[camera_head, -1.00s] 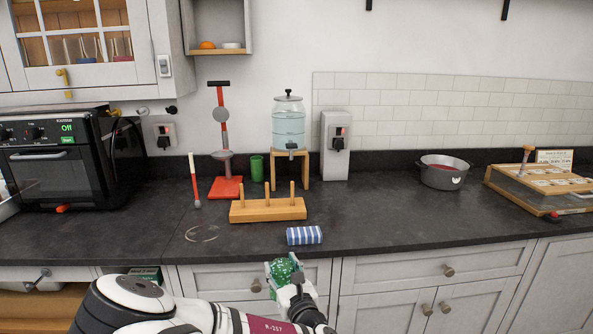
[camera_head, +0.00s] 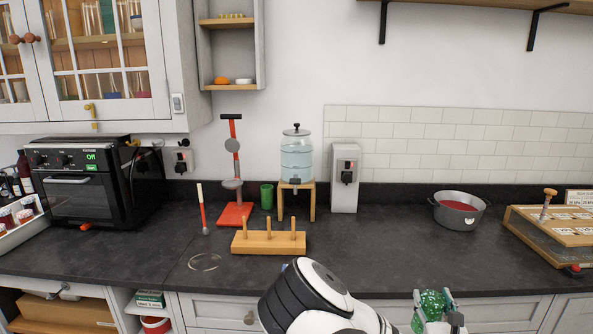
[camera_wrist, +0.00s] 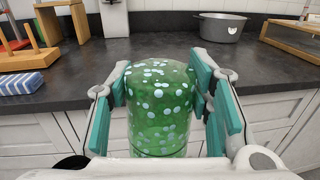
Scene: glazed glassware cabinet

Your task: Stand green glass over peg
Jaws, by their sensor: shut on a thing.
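The green glass (camera_wrist: 158,110) with pale dots is between the teal pads of my gripper (camera_wrist: 163,95), which is shut on it. Its rounded end is uppermost in the wrist view; its lower end is partly hidden. In the head view, my gripper (camera_head: 438,318) and the glass (camera_head: 432,303) are low at the right, in front of the counter edge and apart from the pegs. A wooden block (camera_head: 268,244) with three upright, bare pegs stands on the counter to the left. A plain green tumbler (camera_head: 267,196) stands behind it.
A blue-striped cloth (camera_wrist: 22,84) lies near the block. A water dispenser (camera_head: 296,155) on a wooden stand and a red stand (camera_head: 235,214) are behind. A grey pot (camera_head: 459,211) and wooden case (camera_head: 555,232) are at right. The counter's middle right is clear.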

